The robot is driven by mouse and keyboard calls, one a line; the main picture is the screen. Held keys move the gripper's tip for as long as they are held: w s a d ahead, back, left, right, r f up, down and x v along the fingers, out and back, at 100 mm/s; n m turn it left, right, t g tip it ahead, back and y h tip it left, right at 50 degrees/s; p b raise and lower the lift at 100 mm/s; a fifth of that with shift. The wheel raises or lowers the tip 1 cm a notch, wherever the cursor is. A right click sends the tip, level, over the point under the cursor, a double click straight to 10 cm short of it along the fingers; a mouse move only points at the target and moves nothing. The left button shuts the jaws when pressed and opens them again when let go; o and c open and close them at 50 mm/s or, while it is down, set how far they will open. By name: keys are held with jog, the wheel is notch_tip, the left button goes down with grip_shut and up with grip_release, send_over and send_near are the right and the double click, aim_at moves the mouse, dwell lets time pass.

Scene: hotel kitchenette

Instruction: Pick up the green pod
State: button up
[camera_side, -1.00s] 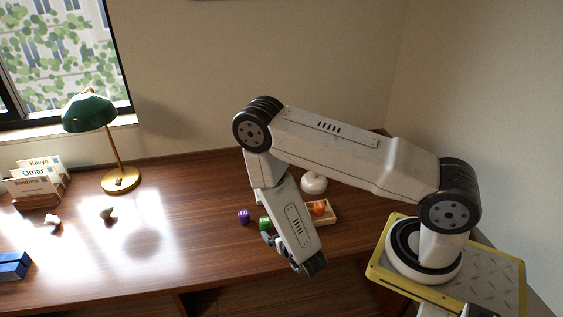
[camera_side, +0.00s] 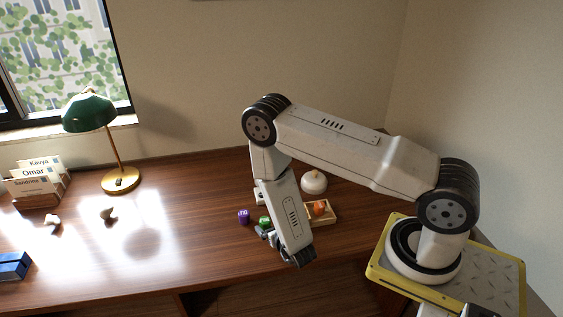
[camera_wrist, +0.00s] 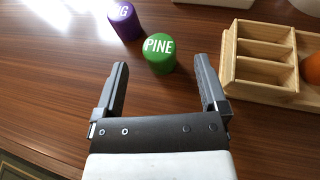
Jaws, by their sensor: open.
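The green pod (camera_wrist: 160,58), lettered "PINE", stands on the wooden desk. In the wrist view it sits just beyond my open fingertips, roughly midway between them and apart from both. My gripper (camera_wrist: 162,72) is open and empty. In the side view the green pod (camera_side: 265,222) is partly hidden beside my gripper (camera_side: 264,233), low over the desk. A purple pod (camera_wrist: 125,22) stands close to the green pod, to its upper left; the side view also shows the purple pod (camera_side: 243,216).
A wooden compartment tray (camera_wrist: 262,90) is right of my gripper, with an orange pod (camera_wrist: 312,68) in it. A white round object (camera_side: 313,183) stands behind the tray. A green lamp (camera_side: 90,112), card holder (camera_side: 38,200) and blue box (camera_side: 13,266) are far left. The desk's middle (camera_side: 180,225) is clear.

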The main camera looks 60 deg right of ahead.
aim_at(266, 221)
jog(key=shift+x, duration=1.85)
jog(key=shift+c, duration=0.2)
grip_shut()
jog(key=shift+r, duration=0.1)
jog(key=shift+r, duration=4.9)
jog(key=shift+r, duration=0.15)
